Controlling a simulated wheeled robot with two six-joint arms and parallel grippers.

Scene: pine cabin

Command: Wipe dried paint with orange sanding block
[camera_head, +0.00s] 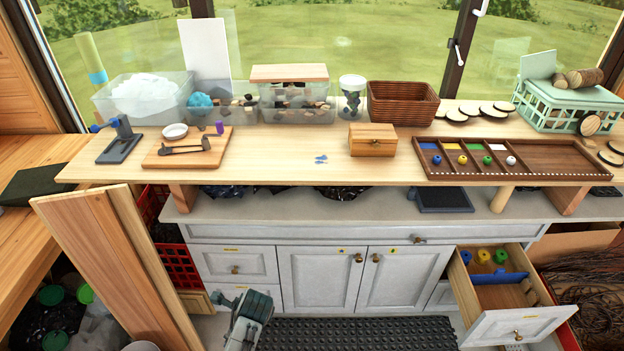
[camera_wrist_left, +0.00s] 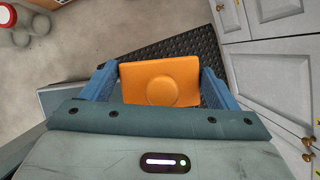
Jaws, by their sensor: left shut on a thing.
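An orange sanding block (camera_wrist_left: 160,82) with a round raised knob sits between the two blue fingers of my left gripper (camera_wrist_left: 160,70) in the left wrist view. The fingers are shut on it, above the floor. In the head view my left wrist (camera_head: 250,313) is low at the bottom, in front of the white cabinet; the block cannot be made out there. Small blue dried paint marks (camera_head: 321,159) lie on the pale wooden worktop (camera_head: 270,165), well above and beyond my left gripper. My right gripper is not in view.
A small wooden box (camera_head: 372,140) stands right of the paint, and a wooden board (camera_head: 187,150) with dark tools lies to the left. A sorting tray (camera_head: 560,160) is farther right. An open drawer (camera_head: 520,325) juts out at lower right. Tall planks (camera_head: 115,260) lean at left.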

